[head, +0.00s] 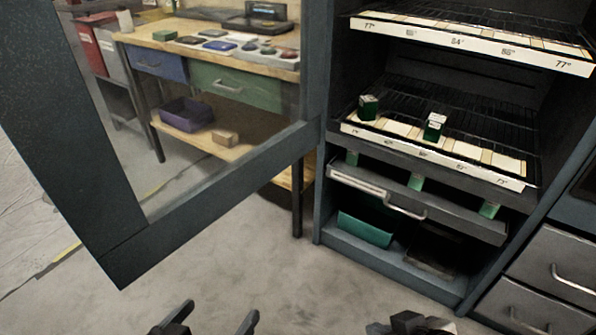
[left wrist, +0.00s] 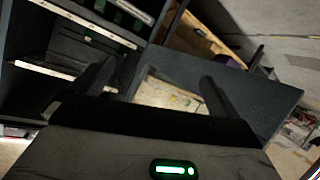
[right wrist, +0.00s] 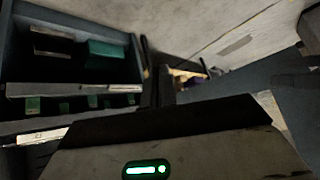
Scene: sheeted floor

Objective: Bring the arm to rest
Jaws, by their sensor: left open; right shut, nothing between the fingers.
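My left gripper (head: 208,322) is at the bottom of the head view, its two dark fingers spread apart with nothing between them. Its fingers also show in the left wrist view (left wrist: 155,90), pointing toward the cabinet and its open door. My right gripper (head: 410,326) is at the bottom right of the head view, low in front of the cabinet, only partly in frame. In the right wrist view its fingers (right wrist: 158,85) are together and hold nothing. Both grippers are apart from the cabinet and the door.
A glass-fronted door (head: 190,215) stands open on the left. The cabinet has shelves with green-and-white boxes (head: 435,126), a drawer (head: 415,200) and a green bin (head: 365,228). A wooden workbench (head: 160,38) stands behind the door. Grey drawers (head: 555,275) are at right. Floor before the cabinet is clear.

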